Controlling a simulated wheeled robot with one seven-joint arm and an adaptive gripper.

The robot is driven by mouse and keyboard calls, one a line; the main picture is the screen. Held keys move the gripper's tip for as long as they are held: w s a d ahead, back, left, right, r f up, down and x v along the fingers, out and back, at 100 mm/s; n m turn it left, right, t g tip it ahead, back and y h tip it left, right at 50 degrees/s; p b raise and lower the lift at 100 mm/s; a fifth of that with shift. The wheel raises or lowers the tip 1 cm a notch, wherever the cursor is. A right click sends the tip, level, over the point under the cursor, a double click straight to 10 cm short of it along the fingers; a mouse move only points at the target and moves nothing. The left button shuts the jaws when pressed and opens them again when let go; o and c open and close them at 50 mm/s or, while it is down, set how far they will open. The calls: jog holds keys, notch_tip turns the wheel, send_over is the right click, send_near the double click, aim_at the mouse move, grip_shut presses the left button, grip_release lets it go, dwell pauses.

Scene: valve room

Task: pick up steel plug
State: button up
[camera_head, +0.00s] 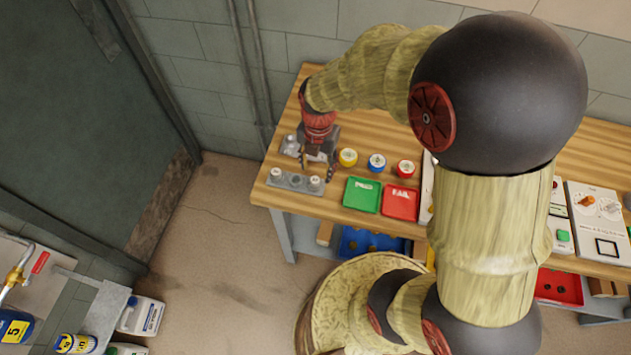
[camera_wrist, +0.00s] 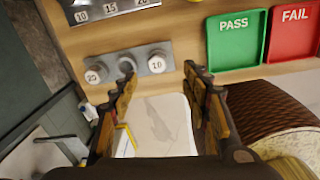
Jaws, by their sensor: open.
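My gripper (camera_head: 318,170) is open and points down over the left end of the wooden bench. In the wrist view its fingertips (camera_wrist: 159,70) straddle a pale round-topped piece (camera_wrist: 157,62) at the right end of a grey metal holder (camera_wrist: 113,73). I cannot tell whether the fingers touch it. Another pale piece marked 25 (camera_wrist: 95,75) stands at the holder's left end. A small grey spot between them is partly hidden by the left fingertip. No piece is labelled as the steel plug; I cannot tell for sure which one it is.
A second holder marked 10, 15 and 20 (camera_wrist: 110,10) lies behind. A green PASS tray (camera_head: 361,196) and a red FAIL tray (camera_head: 400,202) lie to the right. Yellow (camera_head: 347,157), blue (camera_head: 376,162) and red (camera_head: 405,168) round pieces stand behind the trays.

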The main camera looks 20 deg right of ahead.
aim_at(315, 180)
jog(key=f, duration=0.2)
jog(key=f+b, duration=0.1)
jog(key=f, duration=0.3)
jog(key=shift+w+a+f, duration=0.15)
jog(key=shift+w+f, duration=0.05)
jog(key=shift+w, duration=0.05)
jog(key=shift+c, duration=0.9)
grip_shut()
